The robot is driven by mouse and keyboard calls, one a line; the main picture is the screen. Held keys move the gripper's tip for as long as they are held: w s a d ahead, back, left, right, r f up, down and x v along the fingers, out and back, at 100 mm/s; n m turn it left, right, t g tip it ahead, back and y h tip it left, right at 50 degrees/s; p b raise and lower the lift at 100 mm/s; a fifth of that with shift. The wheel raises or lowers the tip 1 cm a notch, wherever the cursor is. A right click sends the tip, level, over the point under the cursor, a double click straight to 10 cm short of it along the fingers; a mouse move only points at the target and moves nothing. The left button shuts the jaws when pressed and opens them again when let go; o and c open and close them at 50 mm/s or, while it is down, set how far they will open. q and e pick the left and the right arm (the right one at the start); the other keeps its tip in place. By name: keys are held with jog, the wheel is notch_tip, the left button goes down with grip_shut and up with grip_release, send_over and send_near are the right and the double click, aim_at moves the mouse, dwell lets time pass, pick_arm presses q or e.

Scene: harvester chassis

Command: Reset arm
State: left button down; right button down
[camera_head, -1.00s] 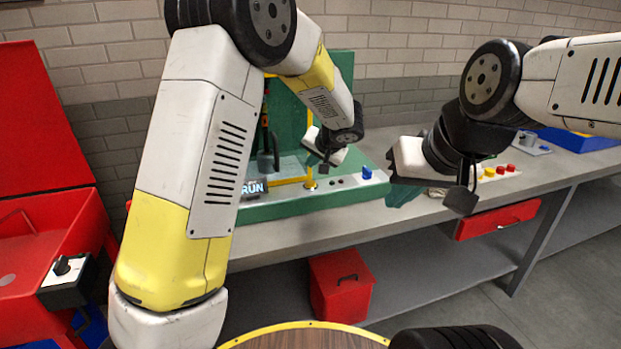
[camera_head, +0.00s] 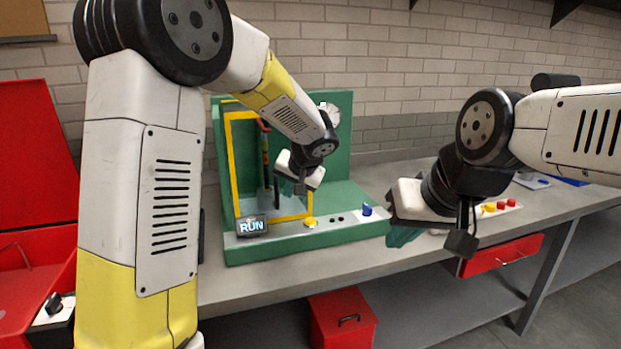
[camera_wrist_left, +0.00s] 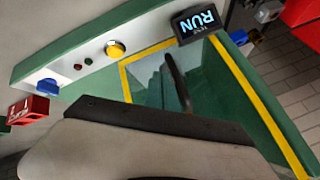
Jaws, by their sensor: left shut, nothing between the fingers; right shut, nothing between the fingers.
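My left gripper (camera_head: 302,183) hangs in front of the yellow-framed opening of the green machine (camera_head: 345,185), above its front panel. It is shut and empty. In the left wrist view its pale body and dark edge fill the bottom, with the machine's yellow button (camera_wrist_left: 115,48) and RUN display (camera_wrist_left: 197,22) beyond. My right gripper (camera_head: 404,222) is shut and empty, in front of the bench at the machine's right end. A teal shape shows just below it; I cannot tell what it is. Both arms are bent and apart from each other.
The grey bench (camera_head: 300,270) runs along the brick wall. Right of the machine are red and yellow buttons (camera_head: 498,206) and a red drawer (camera_head: 500,255). A red box (camera_head: 342,322) sits under the bench. A red cabinet (camera_head: 30,190) stands at the left.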

pick_arm(q)
jog(key=s+a+r+n+g+h, duration=0.1)
jog(key=s+a+r, duration=0.3)
jog(key=s+a, duration=0.25)
jog(key=s+a+r+n+h, duration=0.1)
jog(key=s+h, duration=0.3)
jog(key=s, duration=1.9)
jog(key=shift+s+a+r+n+h, duration=0.3)
jog(key=shift+s+a+r+h, duration=0.1)
jog(key=shift+a+r, duration=0.25)
dwell(3.5)
